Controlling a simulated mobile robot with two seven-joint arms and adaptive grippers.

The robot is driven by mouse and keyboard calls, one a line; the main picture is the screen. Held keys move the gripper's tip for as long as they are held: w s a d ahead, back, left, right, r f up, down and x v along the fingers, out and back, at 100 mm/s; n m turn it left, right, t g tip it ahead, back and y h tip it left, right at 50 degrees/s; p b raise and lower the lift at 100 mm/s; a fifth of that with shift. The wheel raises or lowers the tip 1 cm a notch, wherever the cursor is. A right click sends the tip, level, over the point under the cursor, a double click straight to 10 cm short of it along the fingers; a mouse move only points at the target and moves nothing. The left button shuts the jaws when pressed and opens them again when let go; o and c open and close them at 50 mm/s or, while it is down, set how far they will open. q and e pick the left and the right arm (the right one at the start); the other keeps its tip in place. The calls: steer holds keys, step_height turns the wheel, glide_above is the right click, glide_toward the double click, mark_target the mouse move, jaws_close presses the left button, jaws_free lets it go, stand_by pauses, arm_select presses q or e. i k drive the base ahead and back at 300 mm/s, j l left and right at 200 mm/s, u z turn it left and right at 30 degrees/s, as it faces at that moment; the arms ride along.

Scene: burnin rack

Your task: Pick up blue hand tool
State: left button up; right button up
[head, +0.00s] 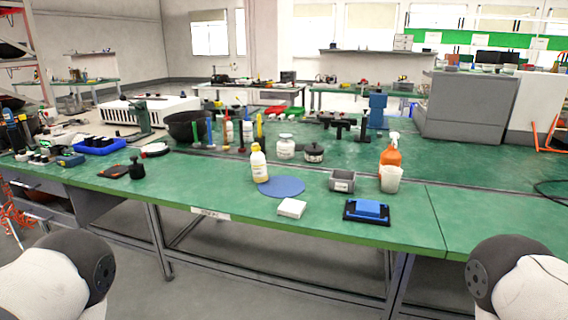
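A row of slim upright hand tools with coloured handles stands toward the back of the green workbench (340,220), left of centre. One with a blue handle (210,132) is near the left end of the row, and a yellow one (259,126) is near the right end. A blue item (70,160) lies at the far left of the bench, too small to identify. Only rounded links of my arms show in the lower corners; neither gripper is in view.
A yellow-white bottle (259,165) stands by a round blue mat (288,187). A black bowl (184,127) stands left of the tools.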

mark_target(211, 146)
steer(key=i+j+z, duration=0.1)
steer(key=j+z, duration=0.35)
steer(key=j, duration=0.25)
steer(key=j+z, duration=0.5)
steer(key=j, duration=0.25)
